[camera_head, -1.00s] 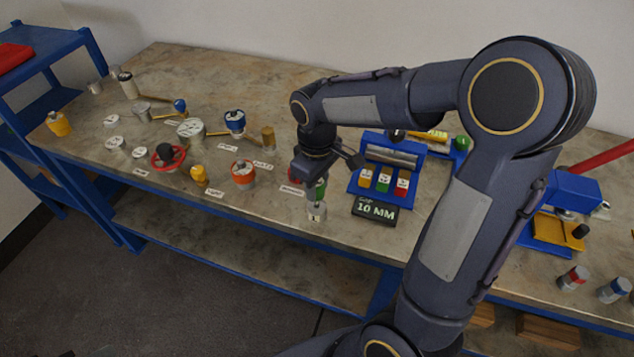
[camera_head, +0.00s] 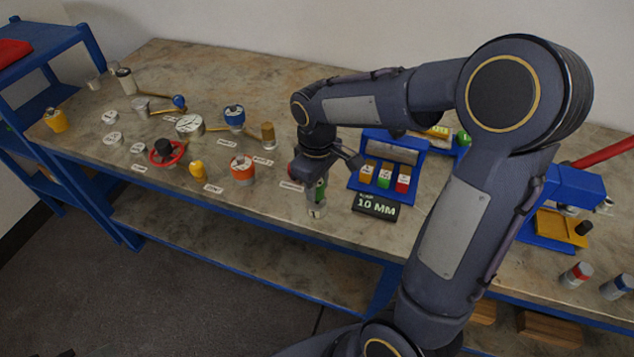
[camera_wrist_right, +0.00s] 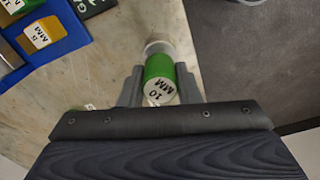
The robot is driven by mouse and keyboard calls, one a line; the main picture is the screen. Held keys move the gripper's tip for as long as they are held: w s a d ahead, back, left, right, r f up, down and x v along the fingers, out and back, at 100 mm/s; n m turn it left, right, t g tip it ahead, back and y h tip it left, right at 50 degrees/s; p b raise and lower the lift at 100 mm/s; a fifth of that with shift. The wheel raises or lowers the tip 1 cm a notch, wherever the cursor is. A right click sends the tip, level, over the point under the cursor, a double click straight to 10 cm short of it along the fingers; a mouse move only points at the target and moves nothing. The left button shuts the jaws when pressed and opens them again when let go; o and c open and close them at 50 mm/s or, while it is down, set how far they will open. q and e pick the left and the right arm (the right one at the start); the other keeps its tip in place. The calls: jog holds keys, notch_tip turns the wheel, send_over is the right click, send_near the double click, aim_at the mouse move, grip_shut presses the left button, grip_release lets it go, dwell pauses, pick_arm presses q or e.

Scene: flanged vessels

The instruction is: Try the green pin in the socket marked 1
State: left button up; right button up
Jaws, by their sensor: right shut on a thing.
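The green pin (camera_head: 321,191) is upright in my right gripper (camera_head: 317,178), near the front of the bench. In the right wrist view, the pin (camera_wrist_right: 159,72) has a white end marked 10 MM and sits between the two fingers (camera_wrist_right: 160,88). The grey metal socket marked 1 (camera_head: 316,211) is directly below the pin. In the wrist view, the socket's pale metal rim (camera_wrist_right: 157,47) shows just beyond the pin. I cannot tell how far the pin's lower end is inside it. My left gripper is not in view.
A blue stand (camera_head: 412,190) with yellow, green and red blocks is right of the gripper, with a dark 10 MM sign (camera_head: 375,208) in front. An orange-ringed vessel (camera_head: 242,169) is to the left. Several other vessels and a red handwheel (camera_head: 167,153) occupy the left bench.

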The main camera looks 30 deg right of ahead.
jog(key=shift+f+b, duration=0.65)
jog(key=shift+f, duration=0.35)
jog(key=shift+r, duration=0.2)
dwell(1.0)
jog(key=shift+r+p, duration=1.95)
jog(key=shift+r, duration=0.1)
notch_tip(320, 180, up, 6)
jog(key=p, duration=0.5)
